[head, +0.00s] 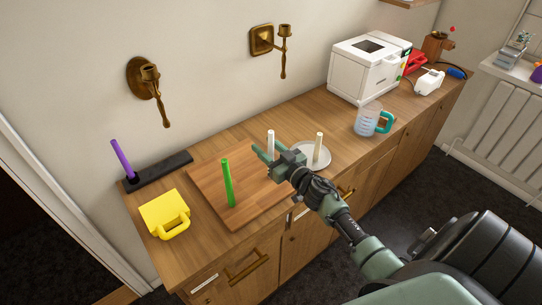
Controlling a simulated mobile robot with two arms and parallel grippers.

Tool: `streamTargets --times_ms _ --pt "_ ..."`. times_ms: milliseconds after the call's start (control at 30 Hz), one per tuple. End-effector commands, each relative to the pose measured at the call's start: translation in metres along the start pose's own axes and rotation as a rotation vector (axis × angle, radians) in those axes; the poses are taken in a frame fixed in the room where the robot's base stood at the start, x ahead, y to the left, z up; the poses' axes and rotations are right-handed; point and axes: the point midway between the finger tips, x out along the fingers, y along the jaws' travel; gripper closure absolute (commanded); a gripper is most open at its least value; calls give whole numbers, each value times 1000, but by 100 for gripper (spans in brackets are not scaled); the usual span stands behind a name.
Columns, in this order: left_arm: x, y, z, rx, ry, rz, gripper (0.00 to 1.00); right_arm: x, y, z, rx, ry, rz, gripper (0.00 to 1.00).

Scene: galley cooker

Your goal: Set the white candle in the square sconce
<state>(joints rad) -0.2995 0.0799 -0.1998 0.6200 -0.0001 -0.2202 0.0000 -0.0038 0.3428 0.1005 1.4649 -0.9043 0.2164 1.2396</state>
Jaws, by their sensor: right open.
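The white candle (270,139) stands upright toward the back of the wooden board; its lower part is hidden behind my gripper. My right gripper (262,160) is open, with its fingers pointing left, in front of the white candle in the picture. I cannot tell whether it touches the candle. The square sconce (262,40) is brass, with a square wall plate and an arm ending in a cup (285,31), which looks empty. A brass sconce with a rounded plate (138,78) hangs to its left. My left gripper is out of view.
A green candle (228,185) stands on the board (208,180), a cream candle (318,146) on a pale plate (325,160). A yellow mug (163,213), measuring jug (368,120) and white machine (368,68) stand nearby.

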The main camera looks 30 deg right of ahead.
Motion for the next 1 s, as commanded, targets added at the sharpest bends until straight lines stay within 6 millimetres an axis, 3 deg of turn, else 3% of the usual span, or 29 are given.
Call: streamTargets --times_ms 267,433,800,1000 --pt "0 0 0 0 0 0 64 5 0 1 0 -1 -1 57" --pt "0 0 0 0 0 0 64 5 0 0 0 0 0 99" --pt "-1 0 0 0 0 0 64 5 0 -2 -1 0 0 100" --pt "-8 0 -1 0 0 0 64 5 0 -20 -4 2 -2 100"
